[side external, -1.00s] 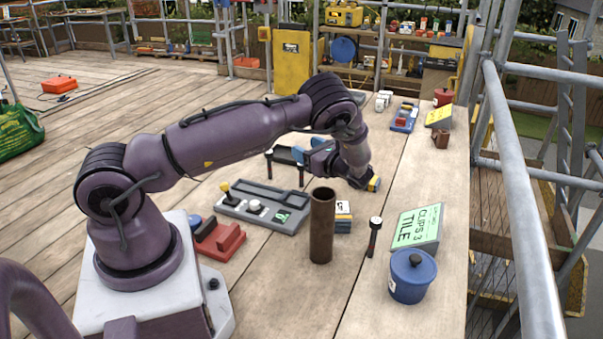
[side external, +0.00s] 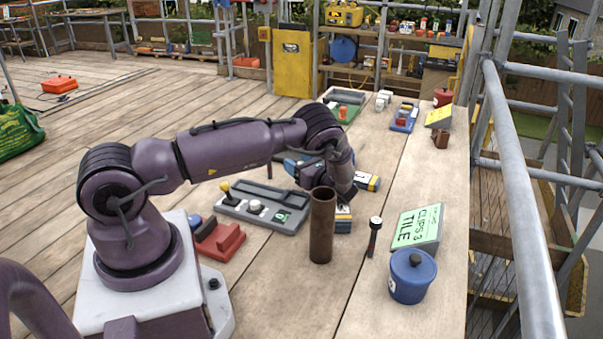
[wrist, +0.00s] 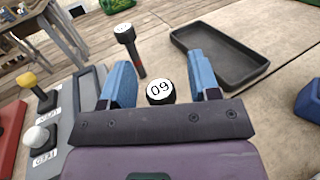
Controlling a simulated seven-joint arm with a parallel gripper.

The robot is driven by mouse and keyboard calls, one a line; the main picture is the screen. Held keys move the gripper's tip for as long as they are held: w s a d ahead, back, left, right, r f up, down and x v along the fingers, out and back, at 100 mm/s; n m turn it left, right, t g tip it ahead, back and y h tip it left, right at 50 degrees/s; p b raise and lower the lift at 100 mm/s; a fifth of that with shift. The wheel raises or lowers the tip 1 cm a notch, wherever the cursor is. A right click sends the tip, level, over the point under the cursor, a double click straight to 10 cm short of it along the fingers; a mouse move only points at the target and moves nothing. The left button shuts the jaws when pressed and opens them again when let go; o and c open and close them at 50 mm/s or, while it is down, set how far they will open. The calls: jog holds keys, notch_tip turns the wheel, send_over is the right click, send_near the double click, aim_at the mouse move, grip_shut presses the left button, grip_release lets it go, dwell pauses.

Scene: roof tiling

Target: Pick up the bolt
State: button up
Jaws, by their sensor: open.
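A bolt with a black head and white top marked with digits (wrist: 160,91) stands between my gripper's fingers in the wrist view. In the side view my arm hides it. My gripper (wrist: 160,82) has two blue fingers spread apart, with visible space beside the head, so I see no grip. The near part of the bolt is hidden behind the gripper's front edge. A second bolt (wrist: 128,46), dark with a red lower end, stands just beyond the left finger. Another dark bolt with a white top (side external: 374,237) stands near the front of the bench.
An empty black tray (wrist: 178,42) lies beyond the right finger. A grey tray with knobs (side external: 232,208) lies to the left. A brown pipe (side external: 322,225) stands in front of my wrist. A blue pot (side external: 413,276) and a clips box (side external: 430,230) are at right.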

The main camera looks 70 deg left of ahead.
jog(key=shift+s+a, duration=0.15)
jog(key=shift+a, duration=0.3)
jog(key=c, duration=1)
